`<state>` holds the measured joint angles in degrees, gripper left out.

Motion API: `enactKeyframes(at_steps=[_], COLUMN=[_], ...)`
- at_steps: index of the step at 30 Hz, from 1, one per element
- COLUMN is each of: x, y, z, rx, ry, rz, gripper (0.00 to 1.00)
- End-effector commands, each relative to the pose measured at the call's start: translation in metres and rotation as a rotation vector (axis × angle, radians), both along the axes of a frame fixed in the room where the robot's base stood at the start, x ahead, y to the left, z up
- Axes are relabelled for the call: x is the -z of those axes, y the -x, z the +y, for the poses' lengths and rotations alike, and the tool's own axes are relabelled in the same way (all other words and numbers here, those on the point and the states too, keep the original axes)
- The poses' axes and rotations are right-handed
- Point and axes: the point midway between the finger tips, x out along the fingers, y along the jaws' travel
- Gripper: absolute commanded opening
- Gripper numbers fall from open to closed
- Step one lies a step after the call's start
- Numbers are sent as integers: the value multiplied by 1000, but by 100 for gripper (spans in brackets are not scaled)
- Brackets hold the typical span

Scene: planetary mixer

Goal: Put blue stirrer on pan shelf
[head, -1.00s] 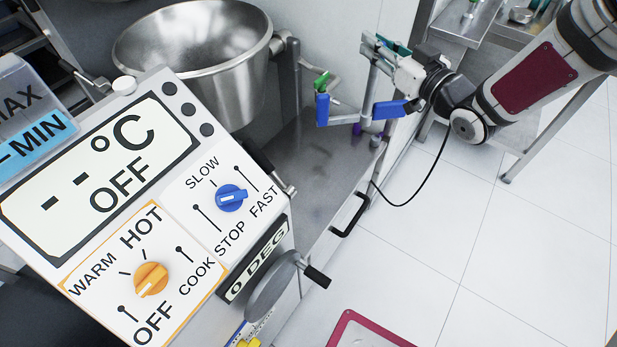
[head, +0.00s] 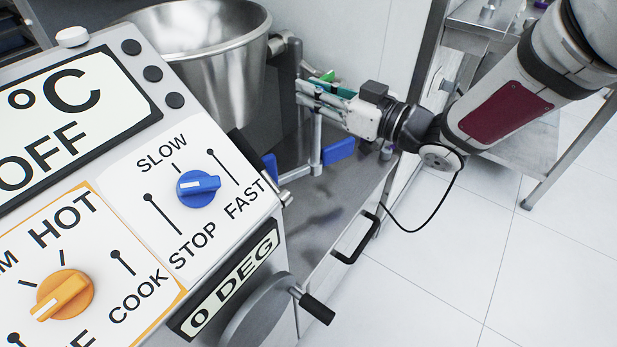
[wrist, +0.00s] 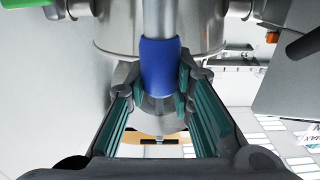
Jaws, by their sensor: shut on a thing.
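The blue stirrer has a grey upright shaft and blue paddles (head: 338,151). Another blue paddle shows at its left, partly hidden behind the control panel. My gripper (head: 318,97) is shut on the stirrer's upper part and holds it upright beside the steel pan (head: 205,60). In the wrist view the stirrer's blue sleeve (wrist: 160,66) and grey shaft are between my teal-padded fingers (wrist: 158,105). A flat grey steel shelf (head: 335,222) lies below the stirrer, to the right of the pan. I cannot tell whether the stirrer touches it.
The control panel (head: 130,170) with its knobs fills the left front. A black handle (head: 355,240) sticks out at the shelf's right edge. A steel table (head: 510,150) stands at the back right. A green part (head: 327,76) shows behind my gripper. White floor is free at the right.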

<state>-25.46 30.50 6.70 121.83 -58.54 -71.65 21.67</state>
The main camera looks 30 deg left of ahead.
Motion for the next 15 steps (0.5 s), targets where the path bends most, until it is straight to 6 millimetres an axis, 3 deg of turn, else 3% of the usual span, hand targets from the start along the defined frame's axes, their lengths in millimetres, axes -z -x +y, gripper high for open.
enactKeyframes(at_steps=[9, 15], x=[49, 65], y=[1, 0], z=[1, 0], rx=[-3, -1], ry=[0, -2], rz=[0, -1], gripper=[0, 0])
